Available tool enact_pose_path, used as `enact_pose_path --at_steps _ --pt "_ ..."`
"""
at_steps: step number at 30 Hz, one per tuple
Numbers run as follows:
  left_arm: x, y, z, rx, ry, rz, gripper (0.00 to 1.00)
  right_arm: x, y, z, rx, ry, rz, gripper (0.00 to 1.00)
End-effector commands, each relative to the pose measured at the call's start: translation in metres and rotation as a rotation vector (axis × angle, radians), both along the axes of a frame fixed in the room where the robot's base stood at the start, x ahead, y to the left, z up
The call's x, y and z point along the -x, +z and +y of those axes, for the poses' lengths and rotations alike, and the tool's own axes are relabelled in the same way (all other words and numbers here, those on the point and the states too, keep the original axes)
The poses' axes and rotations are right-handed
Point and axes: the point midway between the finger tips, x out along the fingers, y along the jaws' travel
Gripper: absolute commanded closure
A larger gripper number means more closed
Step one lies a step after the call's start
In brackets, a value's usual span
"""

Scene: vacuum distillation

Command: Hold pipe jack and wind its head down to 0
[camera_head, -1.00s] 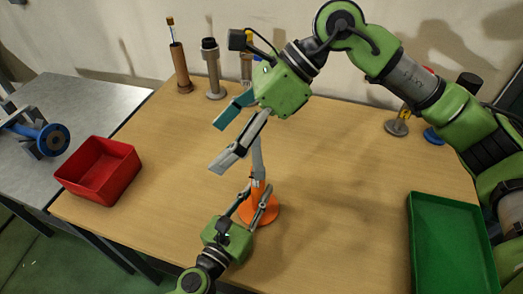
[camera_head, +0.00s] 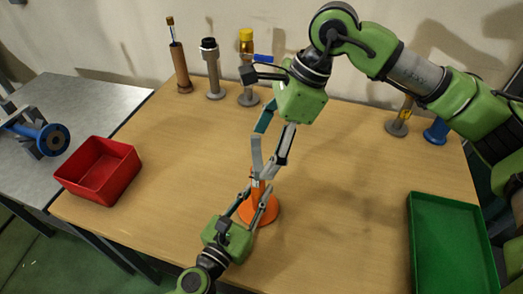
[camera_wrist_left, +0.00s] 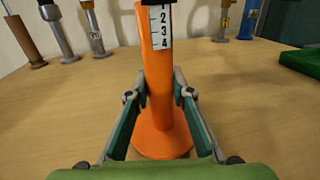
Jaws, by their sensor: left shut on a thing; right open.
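The pipe jack is an orange post on a round orange base (camera_head: 266,212), standing upright on the table; its post with a white scale marked 2, 3, 4 fills the middle of the left wrist view (camera_wrist_left: 160,75). My left gripper (camera_head: 257,190) is shut on the orange post, one finger on each side. My right gripper (camera_head: 263,172) is open, above the jack and pointing down, with its fingertips around or just in front of the jack's top. The jack's head is hidden by these fingers in the head view and cut off in the left wrist view.
A red bin (camera_head: 97,171) stands at the left and a green tray (camera_head: 452,250) at the right. Several stands line the back, including a brown one (camera_head: 181,70), a grey one (camera_head: 213,72) and one with a yellow top (camera_head: 247,70). The table around the jack is clear.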

Motion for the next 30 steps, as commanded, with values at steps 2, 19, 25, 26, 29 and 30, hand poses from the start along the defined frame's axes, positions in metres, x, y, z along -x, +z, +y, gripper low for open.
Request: enact_pose_path --at_steps 2,19,25,26,29,30 --pt "0.0 0.001 0.0 0.001 0.0 -0.002 1.0 0.001 -0.009 0.004 0.0 0.001 0.002 0.21" --pt "0.0 0.001 0.0 0.001 0.001 -0.002 1.0 0.001 -0.019 0.008 -0.001 0.0 0.0 0.51" --pt "0.0 0.001 0.0 0.001 0.0 -0.002 1.0 0.001 -0.019 0.008 -0.001 -0.004 0.001 0.51" --pt "0.0 0.001 0.0 0.001 0.0 -0.002 1.0 0.001 -0.019 0.008 -0.001 -0.008 0.0 0.51" --pt "0.0 0.001 0.0 0.0 0.0 -0.002 1.0 0.001 -0.019 0.008 0.0 -0.024 0.0 0.51" --pt "0.0 0.001 0.0 0.0 0.0 -0.002 1.0 0.001 -0.019 0.008 0.0 -0.036 0.001 0.51"
